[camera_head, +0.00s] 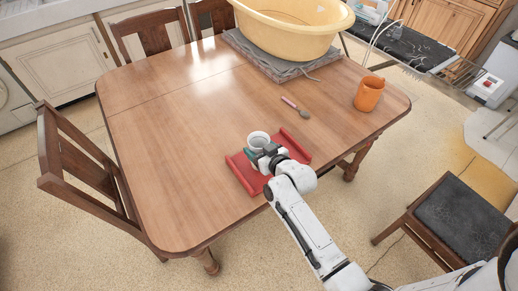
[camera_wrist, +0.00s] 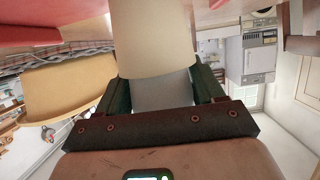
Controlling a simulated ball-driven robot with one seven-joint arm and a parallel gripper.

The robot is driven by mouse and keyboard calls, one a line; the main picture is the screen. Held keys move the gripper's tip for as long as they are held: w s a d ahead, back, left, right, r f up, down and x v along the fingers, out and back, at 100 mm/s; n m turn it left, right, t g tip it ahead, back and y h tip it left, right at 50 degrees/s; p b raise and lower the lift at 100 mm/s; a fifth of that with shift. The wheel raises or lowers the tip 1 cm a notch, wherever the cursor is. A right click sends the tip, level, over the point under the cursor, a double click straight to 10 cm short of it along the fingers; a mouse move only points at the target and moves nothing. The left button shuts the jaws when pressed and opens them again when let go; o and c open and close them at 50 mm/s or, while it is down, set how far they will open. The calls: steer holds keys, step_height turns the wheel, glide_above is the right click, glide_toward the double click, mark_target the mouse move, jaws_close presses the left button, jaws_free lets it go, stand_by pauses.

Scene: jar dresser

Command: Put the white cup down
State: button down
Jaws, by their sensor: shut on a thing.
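The white cup (camera_head: 258,139) is at the near edge of the wooden table (camera_head: 170,140), over a red tray (camera_head: 243,172) with raised side edges. My gripper (camera_head: 266,157) is shut on the cup from the near side. In the wrist view the cup (camera_wrist: 153,45) stands between the two dark fingers of my gripper (camera_wrist: 160,90). My gripper hides part of the cup and of the tray. I cannot tell whether the cup's base touches the tray.
An orange mug (camera_head: 369,94) stands at the table's right side. A small spoon-like utensil (camera_head: 295,107) lies in the middle. A large yellow basin (camera_head: 290,30) sits on a folded grey cloth (camera_head: 262,62) at the back. The table's left half is clear. Chairs stand around it.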

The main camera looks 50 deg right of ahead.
steer(key=shift+c, duration=0.7)
jaws_free()
steer(key=shift+s+a+f, duration=0.1)
steer(key=shift+s+f, duration=0.1)
steer(key=shift+f, duration=0.45)
steer(key=shift+r, duration=0.25)
steer(key=shift+w+r+p, duration=0.1)
steer(key=shift+r+p, duration=0.55)
steer(key=shift+s, duration=0.35)
steer(key=b+v, duration=0.2)
steer(key=v, duration=0.9)
steer(key=s+a+f+n+g+y, duration=0.2)
steer(key=s+a+f+g+y, duration=0.3)
steer(key=a, duration=0.4)
steer(key=s+a+g+h, duration=0.1)
steer(key=s+a+g, duration=0.1)
steer(key=s+g, duration=0.5)
steer(key=s, duration=0.3)
steer(key=shift+s+a+r+n+g, duration=0.3)
steer(key=shift+s+a+r+n, duration=0.05)
steer(key=shift+s+a+n, duration=0.05)
